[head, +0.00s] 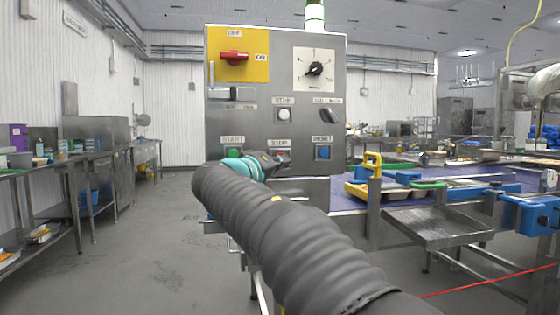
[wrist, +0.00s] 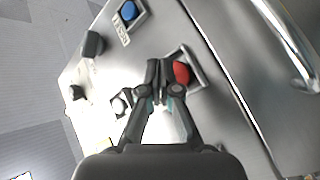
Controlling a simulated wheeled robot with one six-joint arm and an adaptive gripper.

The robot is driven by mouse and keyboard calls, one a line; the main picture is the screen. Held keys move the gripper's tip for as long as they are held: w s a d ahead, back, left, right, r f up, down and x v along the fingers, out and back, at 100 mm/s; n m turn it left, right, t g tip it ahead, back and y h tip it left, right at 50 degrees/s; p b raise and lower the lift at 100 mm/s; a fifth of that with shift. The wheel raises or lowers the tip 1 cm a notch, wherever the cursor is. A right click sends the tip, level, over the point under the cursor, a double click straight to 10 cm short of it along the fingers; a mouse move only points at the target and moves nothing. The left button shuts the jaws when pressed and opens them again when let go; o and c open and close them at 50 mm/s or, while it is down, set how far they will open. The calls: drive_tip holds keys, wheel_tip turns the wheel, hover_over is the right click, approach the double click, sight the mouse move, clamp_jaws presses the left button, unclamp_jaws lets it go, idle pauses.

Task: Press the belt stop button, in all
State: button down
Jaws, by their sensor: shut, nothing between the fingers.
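The grey control panel (head: 220,125) stands upright in the middle of the head view. In the wrist view my gripper (wrist: 160,68) is shut and empty. Its fingertips lie just left of the red button and partly overlap its plate. I cannot tell whether they touch the panel or the button.
The green start button (head: 234,153) is left of my gripper and the blue reset button (head: 323,152) right of it. A white button (head: 283,115) and a black selector (head: 325,115) are above. The belt (head: 345,198) with yellow trays is at right.

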drive_tip(key=shift+w, duration=0.1)
drive_tip(key=shift+w+a, duration=0.1)
drive_tip(key=shift+w, duration=0.25)
drive_tip(key=shift+w+a, duration=0.1)
drive_tip(key=shift+w, duration=0.35)
idle(0.8)
drive_tip(key=shift+s, duration=0.15)
idle(0.3)
drive_tip(key=shift+s+d+b, duration=0.25)
drive_tip(key=shift+s+b, duration=0.5)
drive_tip(key=shift+b, duration=0.1)
